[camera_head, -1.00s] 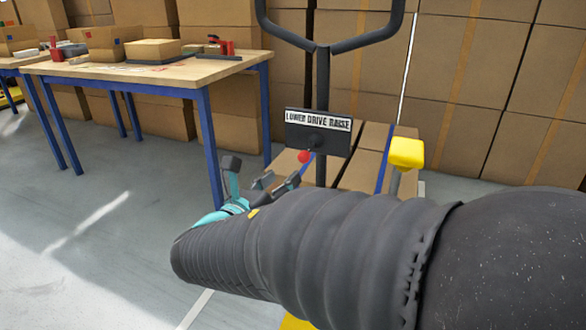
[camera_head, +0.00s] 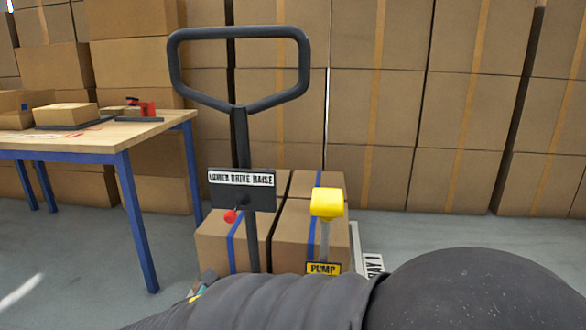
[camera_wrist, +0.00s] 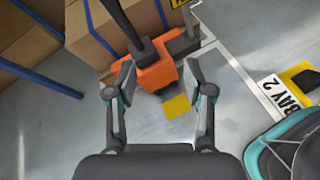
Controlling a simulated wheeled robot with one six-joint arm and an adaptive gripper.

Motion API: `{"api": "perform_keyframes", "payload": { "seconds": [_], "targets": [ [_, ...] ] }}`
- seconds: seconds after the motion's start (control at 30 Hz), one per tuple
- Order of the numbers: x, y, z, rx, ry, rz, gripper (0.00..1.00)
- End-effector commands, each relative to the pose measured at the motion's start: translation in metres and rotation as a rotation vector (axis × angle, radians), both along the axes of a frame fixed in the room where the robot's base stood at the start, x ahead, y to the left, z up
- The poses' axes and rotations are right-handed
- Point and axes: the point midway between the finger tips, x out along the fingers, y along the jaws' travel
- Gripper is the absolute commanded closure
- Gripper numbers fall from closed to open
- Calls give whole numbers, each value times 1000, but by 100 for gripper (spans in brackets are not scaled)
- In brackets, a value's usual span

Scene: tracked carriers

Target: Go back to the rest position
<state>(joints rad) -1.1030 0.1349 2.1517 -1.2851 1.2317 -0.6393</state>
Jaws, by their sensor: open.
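My gripper (camera_wrist: 158,85) shows in the wrist view with its two fingers spread apart and nothing between them. It hangs above the grey floor, and an orange pallet jack body (camera_wrist: 158,72) lies beyond the fingertips. In the head view my dark sleeved arm crosses the bottom right, and the gripper is mostly hidden below the frame edge. The pallet jack's handle (camera_head: 240,104) stands upright behind the arm, with a LOWER DRIVE RAISE plate (camera_head: 241,190), a red knob (camera_head: 230,216) and a yellow pump pedal (camera_head: 327,203).
Strapped cartons (camera_head: 217,245) sit behind the jack's handle. A wooden table (camera_head: 90,138) with blue legs stands at the left. Stacked boxes (camera_head: 380,110) wall off the back. The wrist view shows a BAY 2 floor sign (camera_wrist: 283,94) and open floor at lower left.

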Motion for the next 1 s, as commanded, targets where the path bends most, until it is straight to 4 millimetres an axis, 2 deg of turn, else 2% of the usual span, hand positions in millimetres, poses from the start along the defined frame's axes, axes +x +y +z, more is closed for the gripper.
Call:
{"api": "perform_keyframes", "payload": {
  "seconds": [0.03,0.2,0.37,0.5,0.7,0.83,1.0],
  "targets": [
    [-7,-18,-8,97,40,-81,48],
    [-38,-81,-31,481,153,-449,48],
    [-71,-132,-37,857,196,-852,48],
    [-94,-162,-31,1153,186,-1166,48],
    [-115,-196,-11,1504,125,-1496,48],
    [-124,-219,5,1686,61,-1622,48],
    [-133,-256,26,1845,-80,-1696,48]
  ]
}}
